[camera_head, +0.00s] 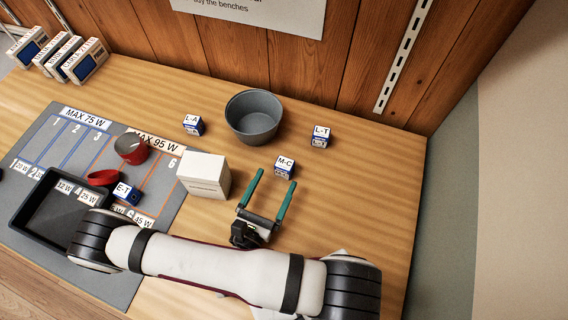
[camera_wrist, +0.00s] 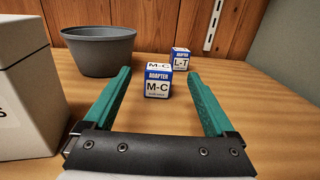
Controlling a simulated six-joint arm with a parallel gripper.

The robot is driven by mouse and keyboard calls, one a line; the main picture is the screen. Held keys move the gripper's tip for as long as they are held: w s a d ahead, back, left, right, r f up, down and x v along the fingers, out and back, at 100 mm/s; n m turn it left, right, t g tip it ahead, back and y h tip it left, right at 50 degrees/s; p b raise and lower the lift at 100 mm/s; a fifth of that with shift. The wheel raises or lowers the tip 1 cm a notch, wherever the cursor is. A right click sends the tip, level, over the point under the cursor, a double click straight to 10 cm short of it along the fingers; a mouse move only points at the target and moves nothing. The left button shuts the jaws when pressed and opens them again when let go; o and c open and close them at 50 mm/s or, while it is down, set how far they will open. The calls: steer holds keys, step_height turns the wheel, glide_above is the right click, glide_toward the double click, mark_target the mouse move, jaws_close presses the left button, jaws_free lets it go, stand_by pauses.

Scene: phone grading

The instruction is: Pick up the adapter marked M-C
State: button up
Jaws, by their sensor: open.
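The adapter marked M-C (camera_head: 284,168) is a small blue and white box standing on the wooden bench. In the wrist view the M-C adapter (camera_wrist: 157,82) faces me, upright, just beyond and between the two green fingertips. My gripper (camera_head: 273,178) is open and empty, its fingers pointing at the box. In the wrist view my gripper (camera_wrist: 160,80) straddles the line to the box, with a gap on both sides. Whether the fingertips reach past its near face is hard to tell.
A white box (camera_head: 204,176) stands left of my gripper. A grey bowl (camera_head: 253,118) is behind. Adapters L-T (camera_head: 320,137), L-A (camera_head: 193,125) and E-T (camera_head: 127,193) stand apart. A black tray (camera_head: 45,232) and red cup (camera_head: 131,149) are left. The bench's right side is clear.

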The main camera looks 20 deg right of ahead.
mark_target(282, 169)
steer(key=x, duration=0.4)
steer(key=f+x, duration=0.1)
steer(key=x, duration=0.2)
steer(key=c, duration=1.4)
